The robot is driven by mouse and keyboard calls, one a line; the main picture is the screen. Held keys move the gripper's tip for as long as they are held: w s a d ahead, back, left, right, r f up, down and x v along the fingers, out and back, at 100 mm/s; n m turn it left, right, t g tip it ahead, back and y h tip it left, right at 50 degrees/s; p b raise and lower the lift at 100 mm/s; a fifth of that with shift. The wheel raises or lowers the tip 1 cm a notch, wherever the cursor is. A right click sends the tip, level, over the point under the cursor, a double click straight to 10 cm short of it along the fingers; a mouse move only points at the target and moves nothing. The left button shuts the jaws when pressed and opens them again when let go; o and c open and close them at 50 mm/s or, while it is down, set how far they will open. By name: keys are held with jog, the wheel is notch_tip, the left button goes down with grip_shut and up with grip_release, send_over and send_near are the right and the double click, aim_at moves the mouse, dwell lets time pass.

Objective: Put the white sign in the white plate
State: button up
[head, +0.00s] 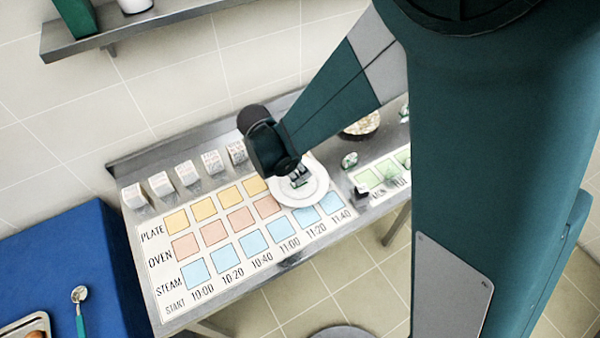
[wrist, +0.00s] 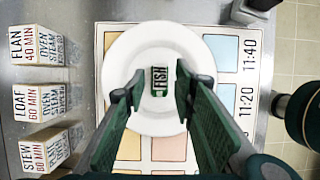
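The white plate (wrist: 118,70) is round and lies on the printed chart; it also shows in the head view (head: 314,192). A small white sign lettered FISH (wrist: 160,78), with green edges, appears within the plate's inner circle in the wrist view. My gripper (wrist: 158,88) is over the plate, its two fingers spread on either side of the sign with gaps between. In the head view my gripper (head: 298,176) partly covers the plate and the sign there is hard to make out. I cannot tell whether the sign touches the plate.
Several white lettered blocks stand along the counter's back, including FLAN (wrist: 35,45), LOAF (wrist: 40,97) and STEW (wrist: 45,147). The chart (head: 215,245) has coloured squares. A bowl (head: 362,126) and small green items (head: 349,160) are right of the plate.

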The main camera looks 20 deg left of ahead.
jog(key=v, duration=0.8)
jog(key=shift+r, duration=0.15)
dwell(0.7)
jog(key=d+r+m+y, duration=0.1)
jog(key=d+r+m, duration=0.5)
jog(key=d, duration=0.5)
jog(key=d+r+m+y, duration=0.1)
jog(key=d+r+m, duration=0.55)
jog(key=d, duration=0.45)
jog(key=s+d+r+m+t, duration=0.2)
jog(key=s+d+r+m, duration=0.1)
jog(key=s+d+m, duration=0.2)
jog(key=s+d+r+m+t+y, duration=0.1)
jog(key=s+d+r+m+t, duration=0.1)
jog(key=s+d+m, duration=0.3)
jog(key=d+m, duration=0.4)
jog(key=d, duration=0.4)
jog(key=shift+d+r, duration=0.3)
jog(key=shift+r, duration=0.05)
